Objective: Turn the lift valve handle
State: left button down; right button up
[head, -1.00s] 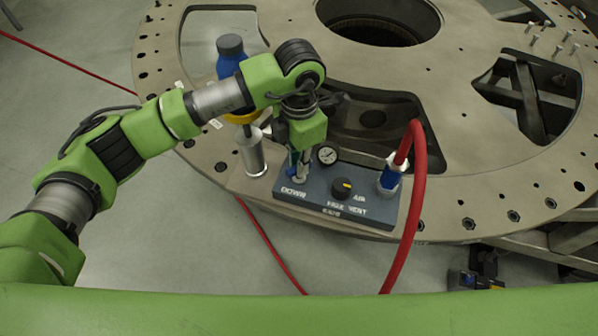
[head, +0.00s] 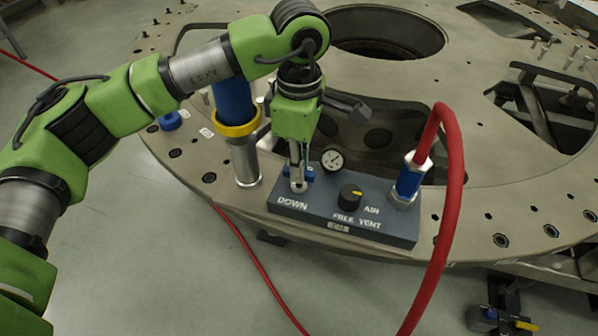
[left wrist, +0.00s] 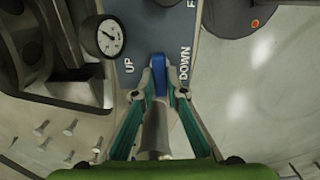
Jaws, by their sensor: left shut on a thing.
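The lift valve handle is a blue lever (left wrist: 159,75), pointing between the UP and DOWN labels in the left wrist view. It stands on the dark blue-grey control panel (head: 385,228). My left gripper (head: 298,184) reaches down onto the panel's left part, above the word DOWN. In the left wrist view its two fingers are closed on the blue lever, one on each side. In the head view the fingers hide most of the lever. My right gripper is not in view.
The panel also bears a black knob (head: 349,199), a gauge (head: 332,160) and a blue fitting (head: 409,181) with a red hose (head: 455,190). A metal cylinder with a yellow ring (head: 238,127) stands left of my gripper. The panel sits at the rim of a large round plate (head: 500,180).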

pick_arm(q)
jog(key=shift+r+m, duration=0.1)
jog(key=shift+m, duration=0.3)
jog(key=c, duration=2)
grip_release()
jog(key=shift+c, duration=0.2)
notch_tip(320, 180, up, 12)
